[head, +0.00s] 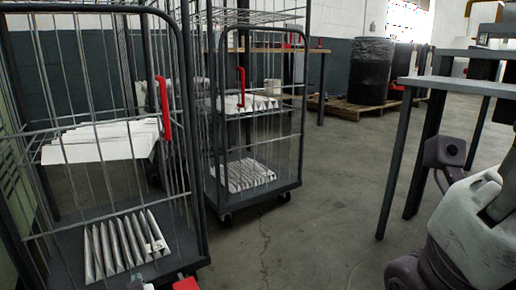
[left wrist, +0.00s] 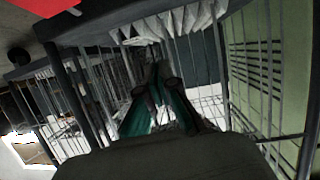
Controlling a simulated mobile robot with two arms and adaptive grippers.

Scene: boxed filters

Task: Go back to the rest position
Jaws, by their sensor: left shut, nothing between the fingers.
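My left gripper (left wrist: 158,78) shows in the left wrist view, its dark fingers together with nothing between them. It points toward the wire bars of a cart, and I cannot tell its exact distance from them. The near cart (head: 199,190) stands at the left in the head view. It has white boxed filters (head: 105,141) on its upper shelf and a row of filters (head: 122,244) on its base. My right arm (head: 468,232) shows at the right edge of the head view, but its gripper is not visible.
A second wire cart (head: 299,110) with filters on two levels stands behind the near one. A grey table (head: 465,84) with dark legs is at the right. Black barrels (head: 371,70) stand on a pallet at the back. The middle floor (head: 310,215) is clear.

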